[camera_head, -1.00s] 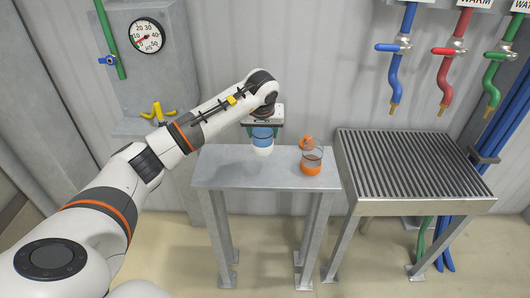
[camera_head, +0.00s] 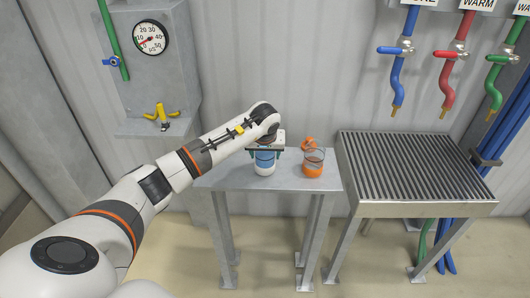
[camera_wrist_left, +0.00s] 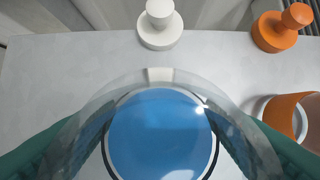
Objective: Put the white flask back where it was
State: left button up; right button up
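The white flask (camera_head: 265,168), clear with blue liquid and a white base, is between the fingers of my left gripper (camera_head: 265,150), which is shut on it. In the left wrist view its blue liquid (camera_wrist_left: 160,135) fills the lower middle, with a green finger on each side of the glass. It is upright over the grey table (camera_head: 225,178); I cannot tell if its base touches. A white stopper (camera_wrist_left: 160,25) stands on the table just beyond it. My right gripper is not in view.
An orange-based flask (camera_head: 313,168) stands close on the right, with an orange stopper (camera_head: 308,143) behind it. A slatted metal rack (camera_head: 415,170) adjoins the table on the right. The table's left part is clear.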

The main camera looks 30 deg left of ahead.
pick_arm(q)
jog(key=shift+o, duration=1.3)
jog(key=shift+r, duration=0.55)
jog(key=v, duration=1.1)
jog(key=shift+s, duration=0.15)
jog(key=shift+d, duration=0.15)
